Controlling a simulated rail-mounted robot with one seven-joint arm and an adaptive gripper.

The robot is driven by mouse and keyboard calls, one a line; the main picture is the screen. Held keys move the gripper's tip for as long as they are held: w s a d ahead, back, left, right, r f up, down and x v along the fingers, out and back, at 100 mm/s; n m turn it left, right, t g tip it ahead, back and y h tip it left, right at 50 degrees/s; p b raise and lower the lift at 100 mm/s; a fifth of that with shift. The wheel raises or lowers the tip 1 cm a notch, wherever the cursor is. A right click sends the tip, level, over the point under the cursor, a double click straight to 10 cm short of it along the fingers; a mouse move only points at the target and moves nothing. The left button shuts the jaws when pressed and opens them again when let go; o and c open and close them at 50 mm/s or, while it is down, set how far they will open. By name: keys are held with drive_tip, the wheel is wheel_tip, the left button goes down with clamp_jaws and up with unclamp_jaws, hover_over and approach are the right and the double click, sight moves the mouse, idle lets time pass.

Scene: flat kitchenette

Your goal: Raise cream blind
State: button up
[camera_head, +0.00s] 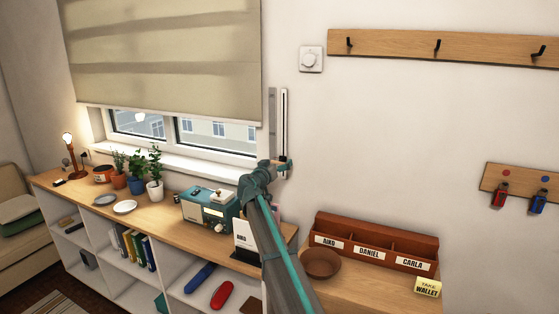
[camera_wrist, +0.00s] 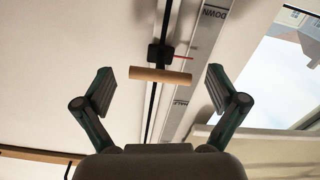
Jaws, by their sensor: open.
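The cream blind (camera_head: 165,50) hangs over most of the window, with a strip of glass bare below its hem. Right of the window a black slide rail (camera_head: 284,115) runs upright beside a grey scale strip (camera_head: 271,110). In the wrist view a wooden handle (camera_wrist: 160,75) sits crosswise on a black slider (camera_wrist: 160,54). A red pointer there lies between the strip's DOWN and HALF marks. My gripper (camera_wrist: 161,80) is open, its fingers apart on either side of the handle, with gaps visible. In the head view my gripper (camera_head: 280,165) is at the rail's lower end, partly hiding the slider.
A low shelf (camera_head: 150,212) below the window carries potted plants (camera_head: 136,170), a teal radio (camera_head: 209,208) and a lamp (camera_head: 69,145). A brown name organiser (camera_head: 376,242) and a bowl (camera_head: 321,263) stand right of my arm.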

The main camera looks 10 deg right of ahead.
drive_tip(key=shift+x, duration=0.85)
drive_tip(key=c, duration=1.6)
drive_tip(key=shift+r, duration=0.1)
drive_tip(key=shift+c, duration=0.2)
